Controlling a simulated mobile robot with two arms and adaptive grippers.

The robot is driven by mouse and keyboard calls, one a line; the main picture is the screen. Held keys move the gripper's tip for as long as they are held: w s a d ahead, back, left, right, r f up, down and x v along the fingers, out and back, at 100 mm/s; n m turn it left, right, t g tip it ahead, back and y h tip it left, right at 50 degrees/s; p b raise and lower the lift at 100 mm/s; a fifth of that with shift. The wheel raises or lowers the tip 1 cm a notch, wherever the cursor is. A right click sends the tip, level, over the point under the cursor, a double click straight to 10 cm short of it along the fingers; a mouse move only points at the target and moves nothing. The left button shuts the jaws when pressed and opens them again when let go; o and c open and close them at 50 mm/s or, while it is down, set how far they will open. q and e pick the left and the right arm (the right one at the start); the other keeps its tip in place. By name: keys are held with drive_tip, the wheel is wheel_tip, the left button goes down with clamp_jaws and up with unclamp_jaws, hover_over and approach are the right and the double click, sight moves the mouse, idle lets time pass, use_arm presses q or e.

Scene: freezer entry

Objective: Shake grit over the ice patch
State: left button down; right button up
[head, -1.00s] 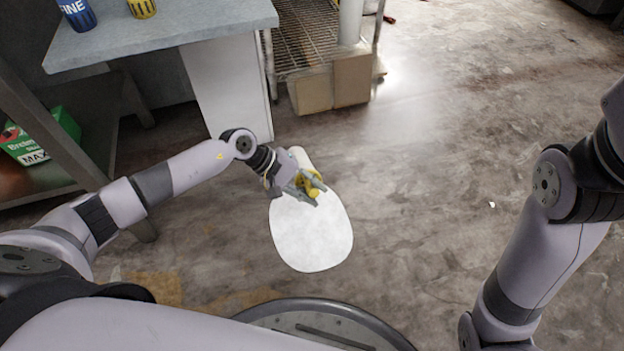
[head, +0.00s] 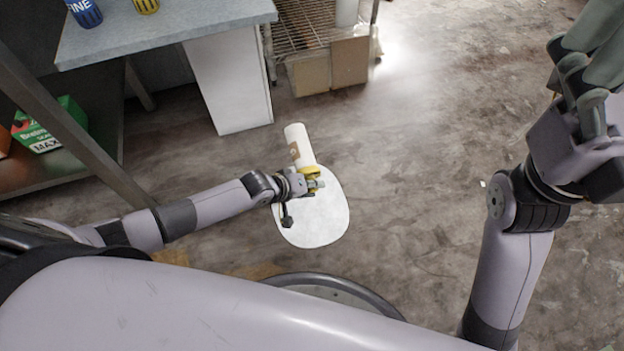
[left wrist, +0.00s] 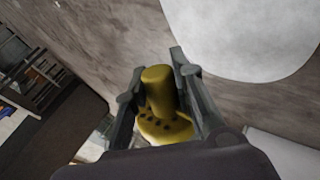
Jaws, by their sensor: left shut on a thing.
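The ice patch (head: 314,226) is a pale, rounded white shape on the floor. It also shows in the left wrist view (left wrist: 240,35). My left gripper (head: 312,186) is over its far part in the head view, shut on the yellow top of the grit shaker (head: 299,142). The shaker has a cream cylindrical body with a brown mark, and its body points away from me. In the left wrist view its yellow knob (left wrist: 157,88) and the holed lid lie between the fingers. No falling grit is visible. My right gripper (head: 592,85) is raised at the right; its jaw gap is unclear.
A grey counter (head: 165,30) with a blue can (head: 83,12) and a yellow can (head: 146,5) stands at the upper left. A shelf with a green box (head: 50,125) is at the left. Cardboard boxes (head: 349,61) sit under a wire rack. The floor at right is open.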

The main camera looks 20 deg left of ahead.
use_arm(q)
drive_tip(key=shift+d+f+m+t+y, duration=0.3)
drive_tip(key=shift+f+t, duration=0.1)
drive_tip(key=shift+t, duration=0.2)
drive_tip(key=shift+w+d+t, duration=0.1)
drive_tip(key=shift+t, duration=0.2)
drive_tip(key=shift+a+f+m+t, duration=0.15)
drive_tip(key=shift+a+m+t, duration=0.15)
drive_tip(key=shift+a, duration=0.05)
drive_tip(key=shift+y, duration=0.3)
drive_tip(key=shift+f+t, duration=0.15)
drive_tip(key=shift+t, duration=0.25)
drive_tip(key=shift+a+f+m+t+y, duration=0.1)
drive_tip(key=shift+f+m+t+y, duration=0.05)
drive_tip(key=shift+m+t+y, duration=0.3)
idle(2.0)
